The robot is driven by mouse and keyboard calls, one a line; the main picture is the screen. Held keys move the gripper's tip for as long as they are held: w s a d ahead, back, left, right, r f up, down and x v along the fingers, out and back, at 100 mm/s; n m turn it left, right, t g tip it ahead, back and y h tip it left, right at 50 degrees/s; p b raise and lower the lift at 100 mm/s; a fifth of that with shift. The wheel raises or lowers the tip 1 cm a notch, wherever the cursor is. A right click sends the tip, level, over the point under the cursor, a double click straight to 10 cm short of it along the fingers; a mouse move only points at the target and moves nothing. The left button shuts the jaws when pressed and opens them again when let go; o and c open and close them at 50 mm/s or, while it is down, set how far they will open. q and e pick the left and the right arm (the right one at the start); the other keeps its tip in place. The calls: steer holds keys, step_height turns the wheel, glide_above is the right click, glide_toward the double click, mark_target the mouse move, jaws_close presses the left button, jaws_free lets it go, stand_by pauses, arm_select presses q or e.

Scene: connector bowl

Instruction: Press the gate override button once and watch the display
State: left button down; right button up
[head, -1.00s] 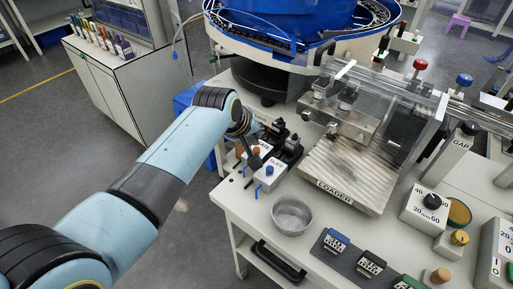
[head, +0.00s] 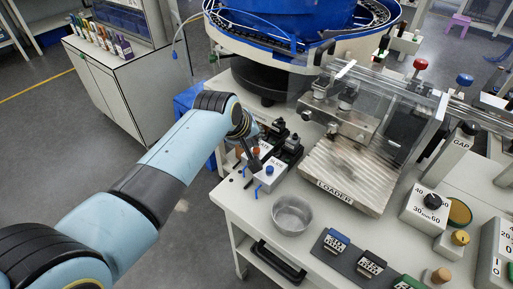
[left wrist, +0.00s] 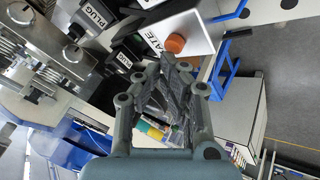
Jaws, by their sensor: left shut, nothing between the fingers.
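A white box (left wrist: 190,25) with a partly hidden label ending "ATE" carries an orange button (left wrist: 175,43) in the left wrist view. My left gripper (left wrist: 174,66) is shut and empty, its fingertips close to the orange button in that view. I cannot tell whether they touch it. In the head view my left gripper (head: 254,165) points down among the small button boxes and hides part of them. A white box with a blue button (head: 269,171) stands just in front and to the right. I cannot make out a display reading. My right gripper is out of view.
Black plug parts (head: 291,143) stand close behind the boxes. A metal bowl (head: 292,214) sits in front, and the ribbed LOADER plate (head: 345,175) lies to the right. A big blue round feeder (head: 290,20) stands behind. A dark strip with small labelled blocks (head: 352,256) lies at the front edge.

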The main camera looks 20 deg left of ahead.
arm_select(q)
steer(key=shift+f+b, duration=0.3)
steer(key=shift+f, duration=0.2)
stand_by(0.7)
steer(key=shift+r+p, duration=0.95)
steer(key=shift+p, duration=0.15)
steer(key=shift+r, duration=0.1)
step_height(320, 180, up, 5)
steer(key=p, duration=0.5)
stand_by(0.5)
